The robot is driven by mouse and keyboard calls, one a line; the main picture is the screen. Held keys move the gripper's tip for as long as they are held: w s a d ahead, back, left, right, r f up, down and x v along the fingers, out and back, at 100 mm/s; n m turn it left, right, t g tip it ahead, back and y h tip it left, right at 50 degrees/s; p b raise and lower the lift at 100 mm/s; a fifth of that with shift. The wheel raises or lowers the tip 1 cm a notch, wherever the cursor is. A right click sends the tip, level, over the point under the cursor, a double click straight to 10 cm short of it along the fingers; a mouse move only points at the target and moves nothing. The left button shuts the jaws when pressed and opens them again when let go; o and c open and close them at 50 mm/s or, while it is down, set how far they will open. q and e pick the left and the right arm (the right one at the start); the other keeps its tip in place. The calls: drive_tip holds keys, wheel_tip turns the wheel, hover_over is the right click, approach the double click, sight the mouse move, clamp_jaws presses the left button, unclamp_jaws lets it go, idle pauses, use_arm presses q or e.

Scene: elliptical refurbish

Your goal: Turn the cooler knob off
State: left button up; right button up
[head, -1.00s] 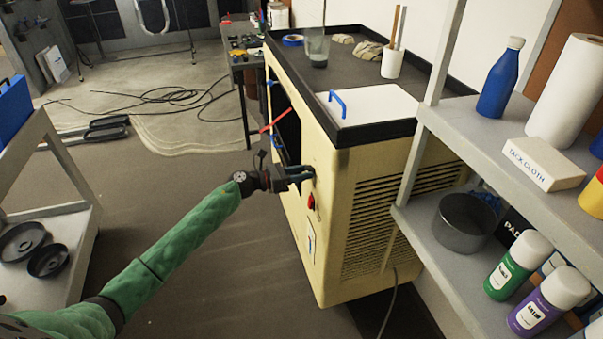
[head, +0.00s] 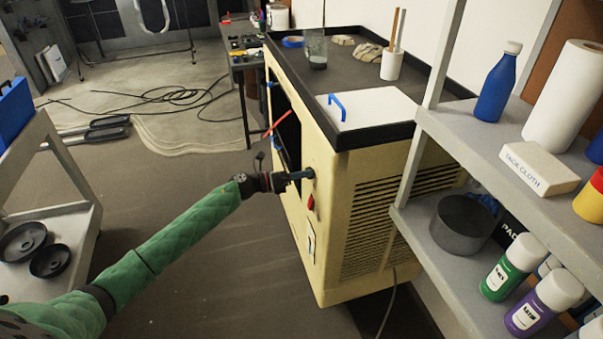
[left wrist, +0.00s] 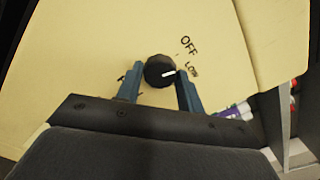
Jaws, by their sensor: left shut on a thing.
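The cooler is a cream cabinet (head: 322,225) with a black tray top and side vents. Its round black knob (left wrist: 156,68) shows in the left wrist view, with a white pointer mark aimed right, toward the printed word LOW. The word OFF stands above LOW, up and to the right of the knob. My left gripper (head: 306,174) is at the cooler's front panel, and its blue-grey fingers (left wrist: 158,84) stand on either side of the knob, shut on it. In the head view the fingers mostly hide the knob.
A red switch (head: 311,202) sits just below the knob on the panel. An opening with a red piece lies left of it. A grey shelf (head: 470,130) with bottles and cans stands close on the right.

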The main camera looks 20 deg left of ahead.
use_arm(q)
drive_tip(key=shift+n+p, duration=0.6)
drive_tip(key=shift+n, duration=1.1)
use_arm(e)
drive_tip(key=shift+s+d+r+g+h, duration=0.15)
drive_tip(key=shift+s+d+r, duration=0.15)
drive_tip(key=shift+d+r, duration=0.3)
drive_tip(key=shift+s+d+r+g+h, duration=0.15)
drive_tip(key=shift+s+d+r, duration=0.1)
drive_tip(key=shift+d+r, duration=0.3)
drive_tip(key=shift+r, duration=0.1)
use_arm(q)
drive_tip(key=o, duration=1)
use_arm(e)
drive_tip(key=shift+a, duration=0.1)
use_arm(q)
drive_tip(key=shift+a, duration=0.1)
